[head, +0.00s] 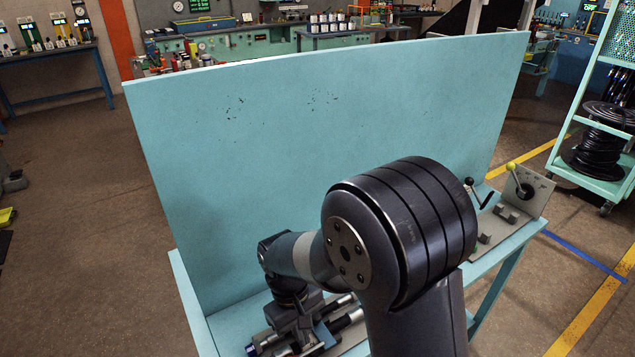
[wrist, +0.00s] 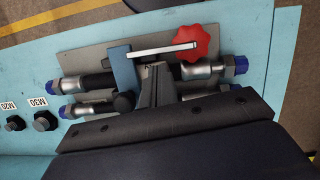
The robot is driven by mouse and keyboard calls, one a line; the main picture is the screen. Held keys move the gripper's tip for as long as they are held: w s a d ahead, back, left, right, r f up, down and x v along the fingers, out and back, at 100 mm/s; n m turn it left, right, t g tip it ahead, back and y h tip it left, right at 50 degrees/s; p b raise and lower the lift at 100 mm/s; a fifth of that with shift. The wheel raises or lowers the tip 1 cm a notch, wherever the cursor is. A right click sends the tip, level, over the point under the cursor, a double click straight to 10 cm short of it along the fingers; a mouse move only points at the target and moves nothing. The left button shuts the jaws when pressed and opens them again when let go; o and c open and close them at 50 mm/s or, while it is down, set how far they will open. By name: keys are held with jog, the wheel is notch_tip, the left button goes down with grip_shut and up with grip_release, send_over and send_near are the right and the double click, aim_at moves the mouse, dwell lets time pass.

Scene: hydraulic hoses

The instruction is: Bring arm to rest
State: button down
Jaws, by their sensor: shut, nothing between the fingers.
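In the wrist view my gripper (wrist: 155,82) has its dark fingers together, with nothing seen between them. It is over a grey plate (wrist: 95,52) that carries metal hose fittings with blue caps. The upper fitting (wrist: 200,71) and lower fitting (wrist: 92,108) run across the view, partly hidden by the fingers. A silver lever (wrist: 160,49) and red star knob (wrist: 197,43) lie just beyond the fingertips. I cannot tell whether the fingers touch anything. In the head view my arm is bent low over the bench, and my gripper is largely hidden behind it.
A tall light-blue panel (head: 320,150) stands behind the arm. A hose cart (head: 603,140) stands farther right. Black caps (wrist: 44,121) sit left in the wrist view. Open floor lies left.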

jog(key=shift+w+a+n, duration=0.15)
jog(key=shift+a+n, duration=0.25)
jog(key=shift+n, duration=0.2)
jog(key=shift+a+r+n+t+h, duration=0.1)
jog(key=shift+a+n+t+h, duration=0.25)
jog(key=shift+n, duration=0.85)
jog(key=shift+a+n+t, duration=0.25)
jog(key=shift+a+n, duration=0.2)
jog(key=shift+n, duration=0.5)
jog(key=shift+a+n+t, duration=0.2)
jog(key=shift+a+n, duration=0.2)
jog(key=shift+n, duration=0.55)
jog(key=shift+p, duration=0.3)
